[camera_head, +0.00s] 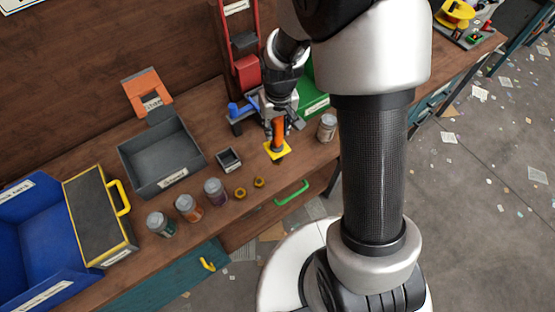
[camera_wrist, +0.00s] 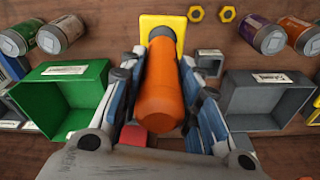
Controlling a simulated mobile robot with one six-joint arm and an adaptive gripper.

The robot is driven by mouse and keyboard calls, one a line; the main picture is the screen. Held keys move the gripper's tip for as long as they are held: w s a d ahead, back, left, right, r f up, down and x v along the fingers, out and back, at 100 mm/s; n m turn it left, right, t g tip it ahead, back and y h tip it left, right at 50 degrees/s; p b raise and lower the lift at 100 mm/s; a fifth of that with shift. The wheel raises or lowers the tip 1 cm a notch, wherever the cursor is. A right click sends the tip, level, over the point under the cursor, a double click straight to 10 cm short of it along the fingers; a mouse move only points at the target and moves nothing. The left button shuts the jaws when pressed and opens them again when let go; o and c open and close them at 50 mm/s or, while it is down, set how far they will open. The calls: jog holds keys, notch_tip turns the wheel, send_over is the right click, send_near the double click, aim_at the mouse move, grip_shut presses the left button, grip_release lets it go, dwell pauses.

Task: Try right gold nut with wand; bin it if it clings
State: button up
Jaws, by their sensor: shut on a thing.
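My gripper (camera_head: 277,126) is shut on the orange handle of the wand (camera_wrist: 160,90), which is upright over the table. The wand's lower end meets a yellow square plate (camera_head: 277,150); I cannot tell whether that plate is its stand or part of it. Two gold nuts lie on the wood left of and nearer than the wand in the head view: the right gold nut (camera_head: 259,182) and the left gold nut (camera_head: 240,193). In the wrist view, which is turned around, the right nut (camera_wrist: 196,13) shows on the left and the other (camera_wrist: 228,13) beside it.
A grey bin (camera_head: 183,173) and a small grey box (camera_head: 229,160) stand left of the wand. A green bin (camera_head: 315,106) is behind right. Several jars (camera_head: 215,191) stand near the nuts, one jar (camera_head: 327,127) at right. A blue bin (camera_head: 35,285) is far left.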

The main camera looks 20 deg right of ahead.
notch_tip(320, 180, up, 19)
jog(key=p, duration=1.3)
jog(key=shift+f, duration=0.2)
dwell(0.4)
jog(key=w+a, duration=0.3)
jog(key=a, duration=0.7)
jog(key=w+a+p, duration=0.1)
jog(key=w+a, duration=0.2)
jog(key=a, duration=0.8)
jog(key=shift+w, duration=0.4)
jog(key=w+a+p, duration=0.2)
jog(key=w+a, duration=0.1)
jog(key=a, duration=0.6)
dwell(0.4)
